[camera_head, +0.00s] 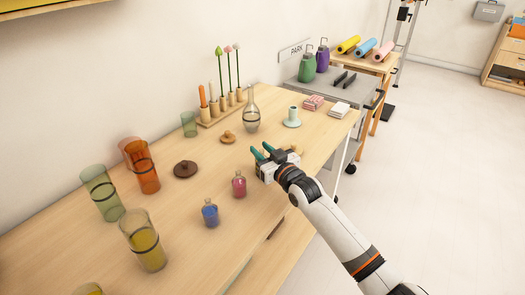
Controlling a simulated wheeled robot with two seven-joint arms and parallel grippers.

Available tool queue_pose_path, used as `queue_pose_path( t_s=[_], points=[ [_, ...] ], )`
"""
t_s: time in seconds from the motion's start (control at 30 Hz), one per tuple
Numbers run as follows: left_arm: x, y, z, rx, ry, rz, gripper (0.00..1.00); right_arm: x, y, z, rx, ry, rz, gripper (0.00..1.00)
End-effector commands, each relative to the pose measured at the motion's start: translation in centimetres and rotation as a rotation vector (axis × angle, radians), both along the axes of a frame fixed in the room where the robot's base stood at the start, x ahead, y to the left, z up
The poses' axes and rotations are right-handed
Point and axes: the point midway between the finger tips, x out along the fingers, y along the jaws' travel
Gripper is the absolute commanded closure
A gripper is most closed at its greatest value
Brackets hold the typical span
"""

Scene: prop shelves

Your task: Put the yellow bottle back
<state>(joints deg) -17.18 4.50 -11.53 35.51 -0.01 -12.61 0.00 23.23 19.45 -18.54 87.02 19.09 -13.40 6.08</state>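My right gripper (262,150), with two teal fingertips, is over the wooden table near its front edge. A narrow gap shows between the fingertips and I see nothing held there. No small yellow bottle can be made out clearly. A small tan-yellow piece (297,149) shows just behind the gripper, mostly hidden, and I cannot tell what it is. A small pink bottle (239,186) and a small blue bottle (210,215) stand upright left of the gripper. A tall glass (148,245) with yellow in it stands further left. My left gripper is out of view.
The wooden table (200,250) also holds an orange glass (144,172), a green glass (102,195), a brown lid (185,169), a clear flask (251,115) and a peg rack (225,110). A grey cart (350,93) with green and purple bottles stands beyond. Floor at right is clear.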

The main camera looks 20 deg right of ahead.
Motion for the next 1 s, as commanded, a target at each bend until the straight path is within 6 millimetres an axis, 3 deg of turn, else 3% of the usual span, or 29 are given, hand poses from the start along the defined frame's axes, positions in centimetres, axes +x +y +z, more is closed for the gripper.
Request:
queue_pose_path(
  t_s=[0.37, 0.47, 0.8, 1.0],
  points=[
    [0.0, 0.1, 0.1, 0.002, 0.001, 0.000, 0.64, -0.2, 0.0, 0.3, 0.000, 0.000, 0.000, 0.66],
    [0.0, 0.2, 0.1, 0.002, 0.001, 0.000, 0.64, -1.4, -0.4, 0.1, 0.000, 0.001, 0.001, 0.66],
    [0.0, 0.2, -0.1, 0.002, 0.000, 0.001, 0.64, -8.3, -2.3, 0.1, -0.001, 0.001, 0.000, 0.66],
    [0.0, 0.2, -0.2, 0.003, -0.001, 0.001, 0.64, -10.9, -3.0, 0.2, -0.001, 0.001, 0.000, 0.66]
  ],
)
